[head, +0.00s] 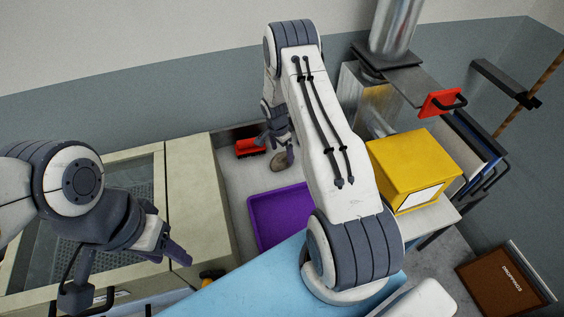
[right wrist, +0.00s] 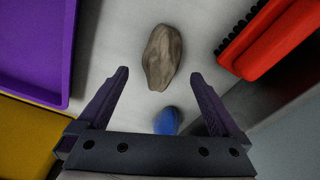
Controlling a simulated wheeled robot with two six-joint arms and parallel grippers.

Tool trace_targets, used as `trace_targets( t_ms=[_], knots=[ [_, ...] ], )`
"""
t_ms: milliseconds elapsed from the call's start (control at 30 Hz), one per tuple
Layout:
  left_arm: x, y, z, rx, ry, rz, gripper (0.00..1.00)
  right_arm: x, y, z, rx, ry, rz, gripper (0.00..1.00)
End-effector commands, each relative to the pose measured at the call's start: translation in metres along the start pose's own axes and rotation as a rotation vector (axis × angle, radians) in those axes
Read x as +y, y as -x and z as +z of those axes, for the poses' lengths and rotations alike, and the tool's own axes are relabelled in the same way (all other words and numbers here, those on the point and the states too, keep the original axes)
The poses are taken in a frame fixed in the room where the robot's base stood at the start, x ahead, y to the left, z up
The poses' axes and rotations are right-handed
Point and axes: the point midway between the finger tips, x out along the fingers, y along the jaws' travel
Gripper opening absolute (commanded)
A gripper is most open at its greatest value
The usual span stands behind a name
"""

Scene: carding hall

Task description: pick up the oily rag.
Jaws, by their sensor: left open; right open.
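The oily rag looks like a crumpled grey-brown lump; in the right wrist view the rag (right wrist: 162,57) lies on the pale surface just beyond the fingertips. In the head view the rag (head: 282,160) shows beside my right gripper (head: 275,141), partly hidden by the arm. My right gripper (right wrist: 160,76) is open and points down at the rag, with nothing between its fingers but the surface and part of a blue object. My left gripper (head: 181,254) is open and empty over the left side, far from the rag.
A red brush (right wrist: 268,40) with black bristles lies right of the rag; it also shows in the head view (head: 249,148). A small blue object (right wrist: 167,121) lies near the gripper's palm. A purple tray (head: 262,238) and a yellow box (head: 405,168) stand nearby.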

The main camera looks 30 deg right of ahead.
Motion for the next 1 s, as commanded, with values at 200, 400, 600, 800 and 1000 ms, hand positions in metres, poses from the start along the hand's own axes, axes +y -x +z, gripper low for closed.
trace_targets(
  t_ms=[200, 400, 600, 800, 1000],
  knots=[
    [-0.001, -0.015, 0.001, 0.0, 0.002, 0.0, 0.5, -0.001, -0.037, 0.004, -0.001, -0.002, 0.001, 1.0],
    [-0.001, -0.017, 0.001, 0.0, 0.003, 0.0, 0.5, -0.001, -0.045, 0.002, 0.0, -0.002, -0.001, 1.0],
    [-0.001, -0.017, 0.001, 0.0, 0.003, 0.0, 0.5, -0.001, -0.044, 0.002, 0.0, -0.003, 0.0, 0.69],
    [-0.001, -0.017, 0.001, 0.0, 0.003, 0.0, 0.5, -0.001, -0.044, 0.002, 0.0, -0.003, 0.0, 0.19],
    [-0.001, -0.016, 0.001, 0.0, 0.003, 0.0, 0.5, -0.001, -0.042, 0.002, 0.0, -0.003, -0.001, 0.19]
  ],
)
